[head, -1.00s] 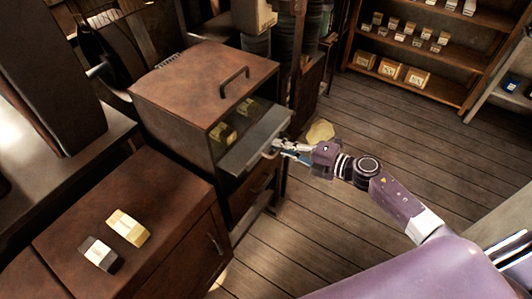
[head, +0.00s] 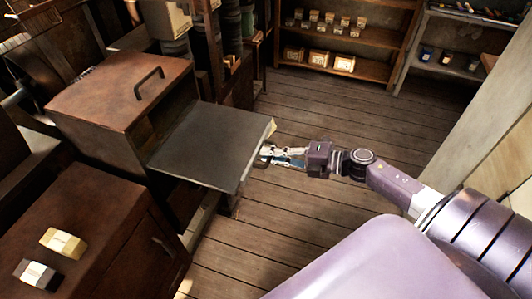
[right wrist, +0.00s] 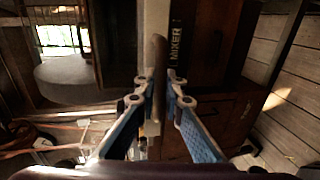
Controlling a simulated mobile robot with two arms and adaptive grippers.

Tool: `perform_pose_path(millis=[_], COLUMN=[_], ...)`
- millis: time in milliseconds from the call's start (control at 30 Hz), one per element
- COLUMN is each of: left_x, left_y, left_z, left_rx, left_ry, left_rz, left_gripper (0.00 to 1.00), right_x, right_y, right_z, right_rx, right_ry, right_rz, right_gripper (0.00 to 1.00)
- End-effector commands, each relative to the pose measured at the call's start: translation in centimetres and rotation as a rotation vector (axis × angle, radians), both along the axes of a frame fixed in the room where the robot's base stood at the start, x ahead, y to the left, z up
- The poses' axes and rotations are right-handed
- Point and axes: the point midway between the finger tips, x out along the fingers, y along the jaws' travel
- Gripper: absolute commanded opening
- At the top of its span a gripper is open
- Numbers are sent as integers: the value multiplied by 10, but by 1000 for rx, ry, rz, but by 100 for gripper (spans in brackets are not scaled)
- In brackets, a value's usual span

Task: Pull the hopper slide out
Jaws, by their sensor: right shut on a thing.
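The hopper is a brown box (head: 110,95) with a dark handle on its lid, at the left of the head view. Its slide, a flat dark grey plate (head: 205,145), sticks far out of the box's open front toward the right. My right gripper (head: 265,156) is at the slide's outer edge, shut on its handle. In the right wrist view the handle is a brown upright bar (right wrist: 159,62) between my fingertips (right wrist: 160,85). The fingers cover part of the handle in the head view. My left gripper is not in view.
A brown cabinet (head: 120,225) at lower left carries a yellow block (head: 63,243) and a dark and white block (head: 38,274). Shelves (head: 340,45) with small boxes stand at the back. The wooden floor (head: 320,110) between is clear.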

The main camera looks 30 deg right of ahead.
Motion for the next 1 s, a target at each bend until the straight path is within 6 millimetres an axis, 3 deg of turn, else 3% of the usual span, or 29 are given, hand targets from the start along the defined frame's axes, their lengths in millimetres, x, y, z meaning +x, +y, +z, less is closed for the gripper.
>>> perform_pose_path(millis=[433,467,600,1000], left_x=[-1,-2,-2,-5], left_y=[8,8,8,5], left_z=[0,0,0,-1], left_rx=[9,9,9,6], left_ry=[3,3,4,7], left_rz=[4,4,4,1], left_gripper=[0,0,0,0], right_x=[-3,-3,-3,-6], right_y=[-2,-2,-2,-5], right_z=[-2,-2,-2,0], right_rx=[-1,-1,-2,0], right_ry=[4,4,4,4], right_rz=[2,2,1,1], right_gripper=[0,10,25,27])
